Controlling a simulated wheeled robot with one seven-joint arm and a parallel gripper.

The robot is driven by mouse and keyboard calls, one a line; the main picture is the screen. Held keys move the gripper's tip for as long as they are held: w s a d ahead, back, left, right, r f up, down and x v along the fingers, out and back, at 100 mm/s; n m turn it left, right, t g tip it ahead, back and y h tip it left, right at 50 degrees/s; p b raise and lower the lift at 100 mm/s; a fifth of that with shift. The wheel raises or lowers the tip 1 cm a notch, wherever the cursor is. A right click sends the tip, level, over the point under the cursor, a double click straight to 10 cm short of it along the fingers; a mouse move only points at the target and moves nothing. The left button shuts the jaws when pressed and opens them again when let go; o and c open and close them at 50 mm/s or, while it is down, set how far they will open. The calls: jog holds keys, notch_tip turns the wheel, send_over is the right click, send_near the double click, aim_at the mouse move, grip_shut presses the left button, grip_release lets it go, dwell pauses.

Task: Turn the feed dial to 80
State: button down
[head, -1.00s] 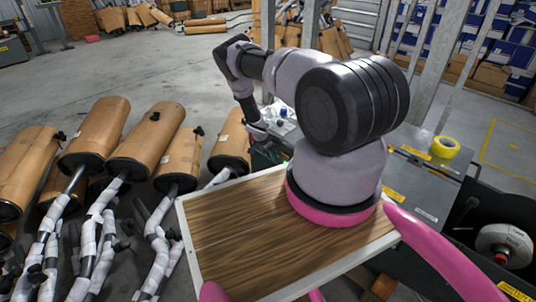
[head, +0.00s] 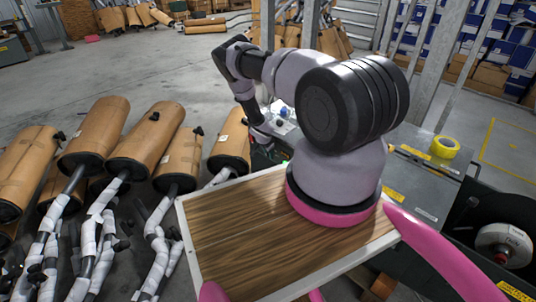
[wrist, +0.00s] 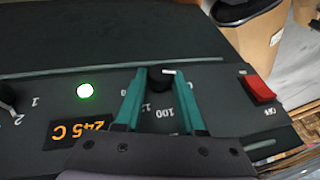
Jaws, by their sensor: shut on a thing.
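The feed dial (wrist: 158,82) is a small black knob on a dark panel (wrist: 60,40) in the wrist view. Its white pointer mark is turned toward the right of the picture. The printed scale appears upside down; 100 is readable just below the knob, and a number beginning 12 is partly hidden. My gripper (wrist: 161,77) has its teal fingers closed on the knob's two sides. In the head view my gripper (head: 266,151) is small, at the machine behind the wooden board; its fingertips and the dial are not clear there.
A red rocker switch (wrist: 258,90) is to the right of the dial.

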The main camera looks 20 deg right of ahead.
jog(key=t, duration=0.2)
jog(key=t+y, duration=0.1)
jog(key=shift+s+d+f+m, duration=0.15)
jog(key=shift+s+d+m, duration=0.15)
jog(key=shift+s+m, duration=0.1)
jog(key=shift+a+f+m+t+y, duration=0.15)
jog(key=shift+m+t+y, duration=0.15)
jog(key=shift+t, duration=1.2)
jog(key=c, duration=0.5)
grip_release()
jog(key=v, duration=1.1)
jog(key=shift+f, duration=0.15)
